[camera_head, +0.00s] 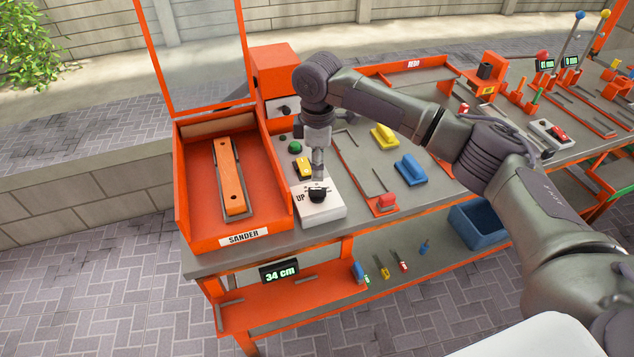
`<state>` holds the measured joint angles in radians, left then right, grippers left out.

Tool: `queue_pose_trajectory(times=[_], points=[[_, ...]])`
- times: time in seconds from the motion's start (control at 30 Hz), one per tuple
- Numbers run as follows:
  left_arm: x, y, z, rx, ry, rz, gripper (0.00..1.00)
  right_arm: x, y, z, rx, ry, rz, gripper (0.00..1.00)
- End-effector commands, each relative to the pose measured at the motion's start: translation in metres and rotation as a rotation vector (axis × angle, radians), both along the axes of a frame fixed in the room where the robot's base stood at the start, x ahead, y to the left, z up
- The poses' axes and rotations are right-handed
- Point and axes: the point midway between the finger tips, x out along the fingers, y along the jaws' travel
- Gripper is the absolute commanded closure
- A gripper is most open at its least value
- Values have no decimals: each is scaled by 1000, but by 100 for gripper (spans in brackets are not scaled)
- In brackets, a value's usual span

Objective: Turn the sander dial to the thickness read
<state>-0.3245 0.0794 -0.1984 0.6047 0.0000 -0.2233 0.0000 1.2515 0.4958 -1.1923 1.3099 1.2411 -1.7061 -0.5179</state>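The orange sander tray (187,205), labelled SANDER, holds an orange plank (229,178) on a grey bed. A display (279,271) under its front edge reads 34 cm. A black knob (317,195) sits on a white box (322,211) marked UP, right of the tray. Another black dial (283,110) is on a pale plate on the orange housing behind. My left gripper is out of view.
A green button (295,147) and a yellow block (304,167) lie close behind the white box. Yellow (384,137) and blue (410,169) handled blocks stand to the right. A blue bin (478,226) is on the lower shelf. A clear panel in an orange frame rises behind the tray.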

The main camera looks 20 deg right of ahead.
Motion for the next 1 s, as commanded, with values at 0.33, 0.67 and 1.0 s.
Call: queue_pose_trajectory(times=[0.33, 0.67, 1.0], points=[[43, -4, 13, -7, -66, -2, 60, 0, 0, -62, -1, 1, 0, 60], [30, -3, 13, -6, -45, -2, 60, 0, 0, -75, 0, -1, 0, 60], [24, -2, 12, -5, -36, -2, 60, 0, 0, -74, 0, -1, 0, 95]])
